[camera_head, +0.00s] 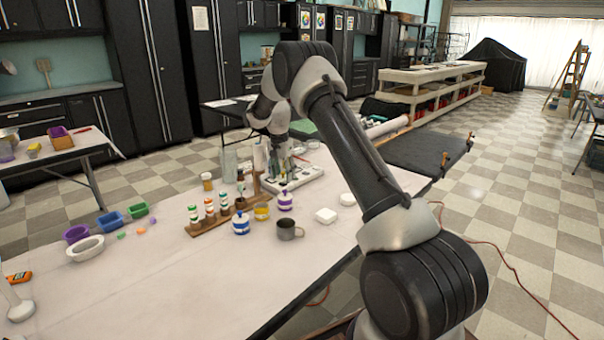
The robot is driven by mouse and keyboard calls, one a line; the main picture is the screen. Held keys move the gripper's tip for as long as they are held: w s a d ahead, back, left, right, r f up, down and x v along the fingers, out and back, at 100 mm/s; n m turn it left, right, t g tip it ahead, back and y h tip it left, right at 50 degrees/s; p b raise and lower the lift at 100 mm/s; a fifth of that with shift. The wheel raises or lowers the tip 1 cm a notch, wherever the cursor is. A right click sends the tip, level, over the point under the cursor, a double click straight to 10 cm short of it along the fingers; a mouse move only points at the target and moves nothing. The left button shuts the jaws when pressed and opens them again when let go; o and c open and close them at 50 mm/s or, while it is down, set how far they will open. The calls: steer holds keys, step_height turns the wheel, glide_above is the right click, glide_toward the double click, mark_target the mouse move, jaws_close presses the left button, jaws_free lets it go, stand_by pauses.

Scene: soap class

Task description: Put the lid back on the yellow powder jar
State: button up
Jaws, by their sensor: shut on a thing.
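The yellow powder jar (262,212) is a short yellow jar on the white table, between a blue-and-white striped jar (240,223) and a purple-and-white striped jar (285,201). Those two have knobbed lids on; the yellow one looks lower, with no knob showing on top. My gripper (281,172) is behind the jars, above the white tray, apart from the yellow jar. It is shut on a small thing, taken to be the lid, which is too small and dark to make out. No loose yellow lid shows on the table.
A grey metal mug (289,230) stands just right of the yellow jar. A wooden rack with small bottles (210,212) is to its left. The white tray (300,178) lies behind. The table's front is largely clear.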

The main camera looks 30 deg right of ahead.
steer(key=s+a, duration=0.4)
steer(key=a, duration=0.7)
steer(key=shift+n, duration=0.3)
steer(key=shift+s+d+f, duration=0.15)
steer(key=shift+f, duration=2.6)
steer(key=shift+f, duration=0.15)
steer(key=o, duration=0.8)
steer(key=o, duration=0.5)
